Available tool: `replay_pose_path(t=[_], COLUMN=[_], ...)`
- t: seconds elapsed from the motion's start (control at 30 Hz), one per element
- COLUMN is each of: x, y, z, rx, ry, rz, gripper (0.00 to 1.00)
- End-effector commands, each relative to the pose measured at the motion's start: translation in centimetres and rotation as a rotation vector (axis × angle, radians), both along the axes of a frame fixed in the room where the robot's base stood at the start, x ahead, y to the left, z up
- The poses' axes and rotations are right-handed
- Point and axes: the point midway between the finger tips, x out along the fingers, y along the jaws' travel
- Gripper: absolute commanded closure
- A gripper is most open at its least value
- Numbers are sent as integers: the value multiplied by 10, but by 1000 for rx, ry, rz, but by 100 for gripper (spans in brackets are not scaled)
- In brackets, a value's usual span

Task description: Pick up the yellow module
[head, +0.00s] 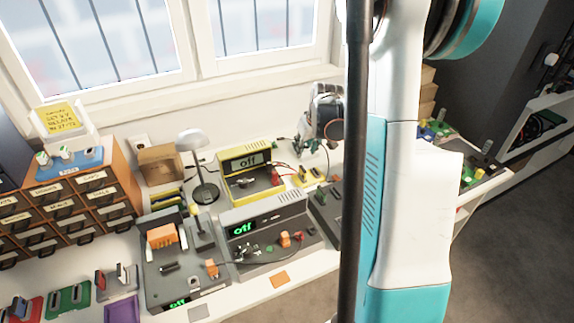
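A small flat yellow module (302,182) lies on the workbench, just right of a yellow device (228,187) with a display reading "off". I cannot tell for sure which of these yellow things the task means. The small one is partly crowded by dark parts beside it. My arm stands upright across the right middle of the view and hides part of the bench.
Grey consoles (275,214) stand in front of the yellow device. A desk lamp (206,192) and a wooden drawer cabinet (125,178) stand to the left. Red, green and purple modules (122,311) lie at the front left. Open floor (495,250) lies right of the bench.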

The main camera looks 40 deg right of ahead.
Motion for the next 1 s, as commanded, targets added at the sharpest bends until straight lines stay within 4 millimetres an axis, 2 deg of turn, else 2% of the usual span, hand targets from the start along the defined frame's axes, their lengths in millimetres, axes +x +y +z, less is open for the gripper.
replay_pose_path(t=[0.03, 0.17, 0.53, 0.7, 0.87, 1.0], x=[-3, -6, 16, 22, 24, 27], y=[-9, -18, -24, -25, -26, -28], z=[-9, -22, -82, -96, -102, -118], rx=[0, 0, -1, -1, -1, -1], ry=[6, 15, 17, 17, 17, 17], rz=[10, 32, 36, 36, 36, 36], gripper=[68, 68, 68, 68, 68, 68])
